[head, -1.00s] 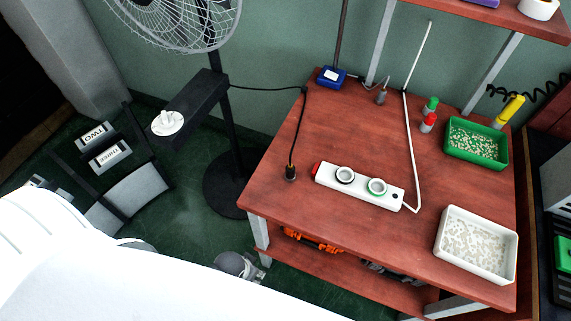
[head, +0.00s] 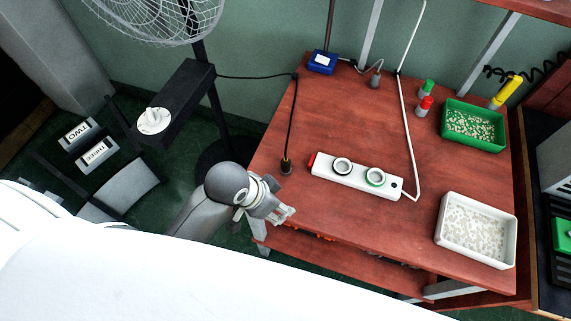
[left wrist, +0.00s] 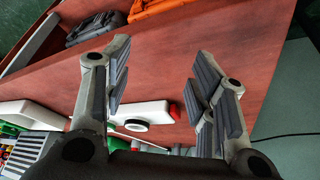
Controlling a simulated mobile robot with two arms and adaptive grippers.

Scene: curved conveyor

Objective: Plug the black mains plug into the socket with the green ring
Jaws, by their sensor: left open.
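The black mains plug (head: 286,168) stands on the red-brown table near its left edge, with its black cord running up toward the fan. The white power strip (head: 325,171) lies to the right of the plug. Its socket with the green ring (head: 375,177) is the right one; a socket with a dark ring (head: 342,166) is on the left. My left gripper (head: 287,214) is open and empty at the table's front left edge, nearer than the plug and apart from it. The left wrist view shows its spread fingers (left wrist: 160,85) and part of the strip (left wrist: 140,113). My right gripper is not in view.
A white tray (head: 443,230) and a green tray (head: 452,135) hold small pieces at the right. A white cable (head: 408,130) crosses the table behind the strip. A blue box (head: 322,63) stands at the back. A fan (head: 160,15) stands left.

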